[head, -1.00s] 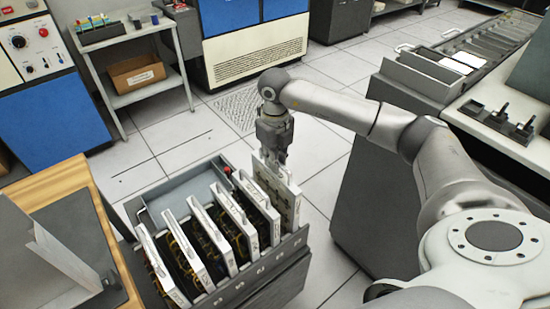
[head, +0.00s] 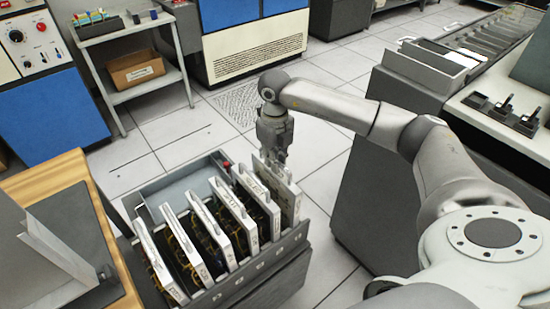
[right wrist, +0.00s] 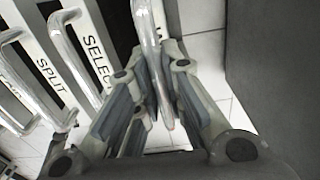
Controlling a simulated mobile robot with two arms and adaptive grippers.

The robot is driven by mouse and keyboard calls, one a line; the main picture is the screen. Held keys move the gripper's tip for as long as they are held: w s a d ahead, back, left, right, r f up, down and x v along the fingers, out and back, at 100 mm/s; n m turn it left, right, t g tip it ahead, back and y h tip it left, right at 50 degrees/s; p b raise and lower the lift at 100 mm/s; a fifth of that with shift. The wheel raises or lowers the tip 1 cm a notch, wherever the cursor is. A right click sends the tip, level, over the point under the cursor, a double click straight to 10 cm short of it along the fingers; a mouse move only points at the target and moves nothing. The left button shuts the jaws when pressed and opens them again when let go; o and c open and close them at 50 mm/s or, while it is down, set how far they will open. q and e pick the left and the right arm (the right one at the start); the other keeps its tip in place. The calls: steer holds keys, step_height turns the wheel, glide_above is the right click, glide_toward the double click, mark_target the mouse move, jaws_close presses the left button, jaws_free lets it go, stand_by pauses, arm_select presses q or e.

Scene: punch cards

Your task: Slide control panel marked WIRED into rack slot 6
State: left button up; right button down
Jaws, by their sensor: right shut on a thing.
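The held panel (head: 285,190) is pale with a handle and stands upright at the right end of the rack (head: 265,265). Its lower part is behind the rack's front edge; how deep it sits is hard to tell. My right gripper (head: 280,155) is above it, shut on its handle. In the right wrist view my right gripper (right wrist: 158,105) has the metal handle (right wrist: 148,35) between its fingers. Only part of one letter of the label beside that handle shows, so WIRED cannot be read in full. My left gripper is out of view.
Several other panels (head: 205,232) stand in the rack to the left. SPLIT (right wrist: 50,78) and SELECT (right wrist: 97,58) are close beside my gripper in the wrist view. A grey tray (head: 150,190) lies behind the rack. A grey machine (head: 370,190) stands right; floor between is clear.

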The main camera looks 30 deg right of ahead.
steer(key=shift+w+f+b, duration=0.1)
steer(key=shift+f+b, duration=0.2)
steer(key=shift+f, duration=0.15)
steer(key=c, duration=1.5)
jaws_free()
steer(key=shift+o, duration=0.2)
steer(key=shift+f, duration=0.15)
step_height(320, 180, up, 12)
